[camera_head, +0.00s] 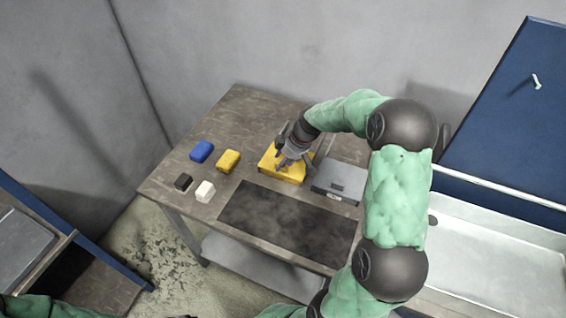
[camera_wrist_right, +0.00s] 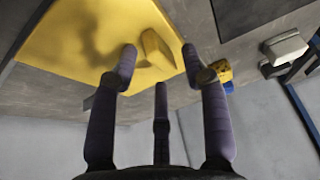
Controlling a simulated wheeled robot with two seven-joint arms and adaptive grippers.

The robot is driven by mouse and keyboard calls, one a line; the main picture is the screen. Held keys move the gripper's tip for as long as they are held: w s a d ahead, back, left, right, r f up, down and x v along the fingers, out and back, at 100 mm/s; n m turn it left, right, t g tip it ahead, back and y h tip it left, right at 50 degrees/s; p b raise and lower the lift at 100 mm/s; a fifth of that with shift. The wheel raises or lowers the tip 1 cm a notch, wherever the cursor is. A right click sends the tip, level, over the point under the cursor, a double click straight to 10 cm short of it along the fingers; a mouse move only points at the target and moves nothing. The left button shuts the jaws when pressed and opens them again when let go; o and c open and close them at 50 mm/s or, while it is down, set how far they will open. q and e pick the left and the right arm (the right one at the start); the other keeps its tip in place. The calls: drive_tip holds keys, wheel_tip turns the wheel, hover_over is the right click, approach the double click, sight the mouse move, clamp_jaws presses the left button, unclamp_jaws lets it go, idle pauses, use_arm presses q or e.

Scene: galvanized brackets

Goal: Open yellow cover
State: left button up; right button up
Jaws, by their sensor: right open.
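The yellow cover (camera_head: 294,178) is on a low box on the table. It also fills the upper left of the right wrist view (camera_wrist_right: 75,45), with a small yellow handle (camera_wrist_right: 154,46) standing out from it. My right gripper (camera_head: 284,158) is over the cover. In the right wrist view its dark fingers (camera_wrist_right: 158,62) are spread, with the handle between or just beyond their tips. I cannot tell whether they touch it. My left gripper is out of view.
A grey box (camera_head: 339,182) stands close to the right of the yellow one. A dark mat (camera_head: 288,222) lies in front. A yellow block (camera_head: 228,161), blue block (camera_head: 202,151), black block (camera_head: 183,182) and white block (camera_head: 205,191) lie to the left.

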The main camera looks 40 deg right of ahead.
drive_tip(key=shift+w+f, duration=0.15)
drive_tip(key=shift+f, duration=0.2)
drive_tip(key=shift+c, duration=0.2)
clamp_jaws()
drive_tip(key=w+d, duration=0.1)
drive_tip(key=d, duration=0.2)
drive_tip(key=w+d, duration=0.2)
drive_tip(key=d, duration=0.1)
drive_tip(key=w+d+b, duration=0.1)
drive_tip(key=w+d, duration=0.1)
drive_tip(key=d, duration=0.1)
drive_tip(key=shift+d, duration=0.15)
drive_tip(key=shift+o, duration=0.2)
unclamp_jaws()
drive_tip(key=shift+s+r, duration=0.1)
drive_tip(key=shift+r, duration=0.05)
